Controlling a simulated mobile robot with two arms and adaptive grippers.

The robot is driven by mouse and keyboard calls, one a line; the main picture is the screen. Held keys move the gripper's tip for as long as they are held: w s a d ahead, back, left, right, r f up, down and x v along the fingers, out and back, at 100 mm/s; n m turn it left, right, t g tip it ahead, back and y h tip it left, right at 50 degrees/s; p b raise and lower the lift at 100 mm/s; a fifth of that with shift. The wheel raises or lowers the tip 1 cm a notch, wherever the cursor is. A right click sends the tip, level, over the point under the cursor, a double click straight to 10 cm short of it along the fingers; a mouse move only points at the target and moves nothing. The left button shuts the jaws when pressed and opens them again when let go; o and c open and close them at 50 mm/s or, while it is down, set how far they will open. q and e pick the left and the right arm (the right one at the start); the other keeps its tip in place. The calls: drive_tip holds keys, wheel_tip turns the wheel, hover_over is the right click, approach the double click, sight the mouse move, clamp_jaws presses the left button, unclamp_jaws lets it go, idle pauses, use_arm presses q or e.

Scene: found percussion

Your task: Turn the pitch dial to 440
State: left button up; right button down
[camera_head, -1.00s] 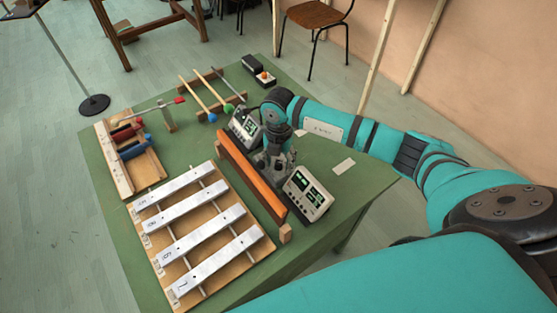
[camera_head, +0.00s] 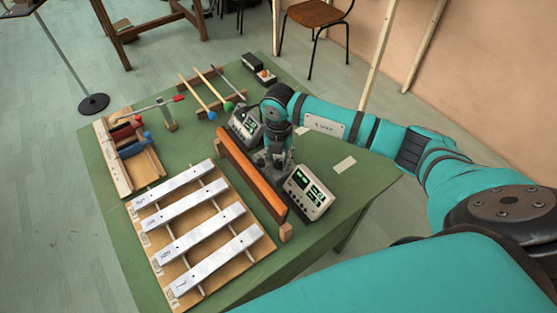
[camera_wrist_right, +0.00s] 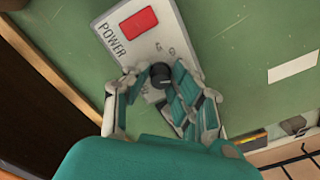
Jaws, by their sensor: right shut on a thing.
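In the right wrist view, a black pitch dial (camera_wrist_right: 160,75) stands on a pale panel (camera_wrist_right: 128,32) with a red POWER switch (camera_wrist_right: 139,22). My right gripper (camera_wrist_right: 160,86) has its fingers on either side of the dial and is shut on it. The marks around the dial are too small to read. In the head view, my right gripper (camera_head: 277,158) points down between two meters with lit green displays, the far one (camera_head: 245,125) and the near one (camera_head: 309,192). It hides the dial there. My left gripper is out of view.
A long orange-brown bar (camera_head: 250,176) stands just left of the gripper. Metal chime bars (camera_head: 200,210) lie on a wooden frame further left. Mallets (camera_head: 205,92) and a wooden tray (camera_head: 148,165) are on the green table (camera_head: 105,165). A white card (camera_head: 344,165) lies to the right.

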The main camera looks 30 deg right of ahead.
sight(279, 161)
drive_tip(key=shift+n+b, duration=1.15)
drive_tip(key=shift+n, duration=0.85)
drive_tip(key=c, duration=1.1)
unclamp_jaws()
wheel_tip(279, 161, up, 12)
